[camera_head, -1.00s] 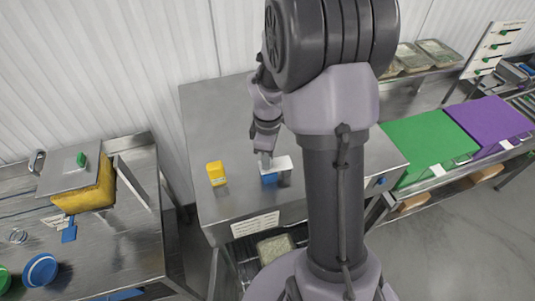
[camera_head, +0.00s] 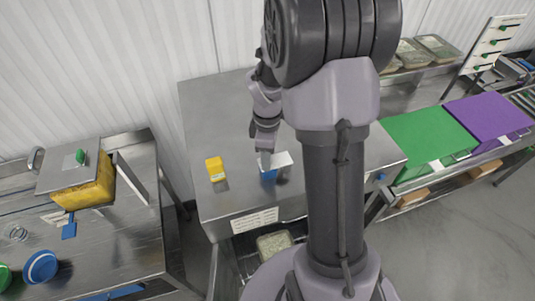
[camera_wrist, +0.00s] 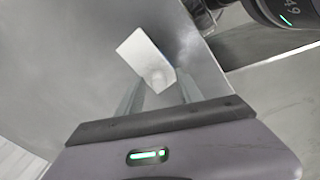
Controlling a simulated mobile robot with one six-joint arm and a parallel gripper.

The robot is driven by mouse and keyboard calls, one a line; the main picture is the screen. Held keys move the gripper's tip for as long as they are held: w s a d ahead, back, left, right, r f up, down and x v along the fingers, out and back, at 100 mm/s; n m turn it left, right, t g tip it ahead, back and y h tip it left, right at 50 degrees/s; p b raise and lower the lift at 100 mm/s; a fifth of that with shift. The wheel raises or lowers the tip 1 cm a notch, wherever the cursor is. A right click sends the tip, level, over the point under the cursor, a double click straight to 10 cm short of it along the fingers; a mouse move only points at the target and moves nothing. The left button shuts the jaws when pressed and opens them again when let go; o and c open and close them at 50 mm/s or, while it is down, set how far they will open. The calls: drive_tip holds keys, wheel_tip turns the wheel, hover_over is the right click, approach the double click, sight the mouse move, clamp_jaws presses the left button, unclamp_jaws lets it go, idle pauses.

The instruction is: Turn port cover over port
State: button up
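A small block with a white top (camera_head: 284,159) and a blue side (camera_head: 268,175) stands on the middle steel table (camera_head: 225,120). My gripper (camera_head: 265,160) points down at its left part. In the wrist view the white top (camera_wrist: 143,55) shows as a pale plate just beyond and between my two fingers (camera_wrist: 160,85). The fingers stand apart; I cannot tell whether they touch it. I cannot identify the port cover or the port with certainty. A small blue round part (camera_head: 381,177) shows at the table's right front edge.
A yellow block (camera_head: 215,169) stands left of my gripper on the same table. A left table holds a yellow container with a steel lid (camera_head: 68,170) and a blue round piece (camera_head: 40,267). Green (camera_head: 428,140) and purple (camera_head: 487,122) boards lie at right.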

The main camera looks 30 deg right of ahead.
wheel_tip(320, 180, up, 18)
drive_tip(key=shift+f+p, duration=0.25)
drive_tip(key=shift+p, duration=0.2)
drive_tip(key=shift+f, duration=0.1)
drive_tip(key=s+a+f+m+t+b, duration=0.2)
drive_tip(key=s+a+f+m+b, duration=0.2)
drive_tip(key=f+b, duration=0.7)
drive_tip(key=s+a+f+m+t+y+b, duration=0.1)
drive_tip(key=s+a+f+m+t+b, duration=0.1)
drive_tip(key=s+a+f+m+b, duration=0.3)
drive_tip(key=s+a+f+m+t+y+b, duration=0.1)
drive_tip(key=s+a+f+m+b, duration=0.4)
drive_tip(key=f+b, duration=1.2)
drive_tip(key=s+a+b, duration=0.1)
drive_tip(key=a+b, duration=0.2)
drive_tip(key=b, duration=0.1)
drive_tip(key=shift+s+a+f+t+b, duration=0.15)
drive_tip(key=shift+a+f+t+b, duration=0.25)
